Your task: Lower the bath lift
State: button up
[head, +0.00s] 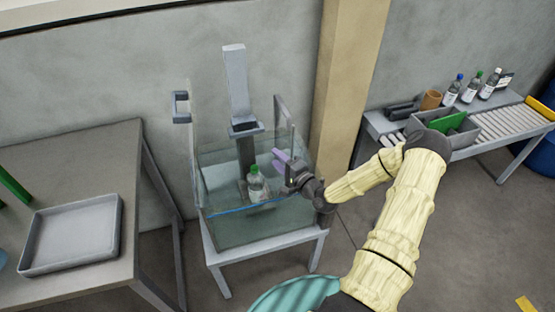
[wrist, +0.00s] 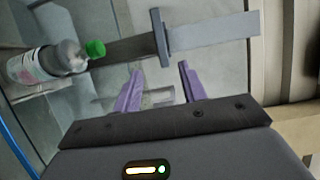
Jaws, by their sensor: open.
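The bath is a clear glass tank (head: 225,228) on a white stand. The bath lift (head: 237,85) is a pale grey post rising at the back of the tank, with a dark collar (head: 245,130) and a darker lower part. It also shows sideways in the wrist view (wrist: 215,37). A clear bottle with a green cap (head: 257,188) stands upright inside the tank; it shows at the left of the wrist view (wrist: 40,64). My gripper (head: 283,162) has purple fingers, open and empty, beside the bottle and post at the tank's right side.
A grey handle (head: 181,105) stands at the tank's back left. A table with an empty grey tray (head: 75,234) is at the left. A bench with a roller track (head: 500,124), several bottles and a grey bin is at the right. A tan pillar (head: 347,80) rises behind my arm.

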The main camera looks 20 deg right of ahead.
jog(key=s+a+f+n+g+h, duration=0.1)
jog(key=s+a+n+g+h, duration=0.1)
jog(key=s+a+n+g, duration=0.45)
jog(key=s+r+n+g+h, duration=0.5)
jog(key=s+r+n+g, duration=0.2)
jog(key=s+r, duration=0.7)
jog(key=s, duration=0.4)
jog(key=shift+d, duration=0.3)
jog(key=shift+g, duration=0.25)
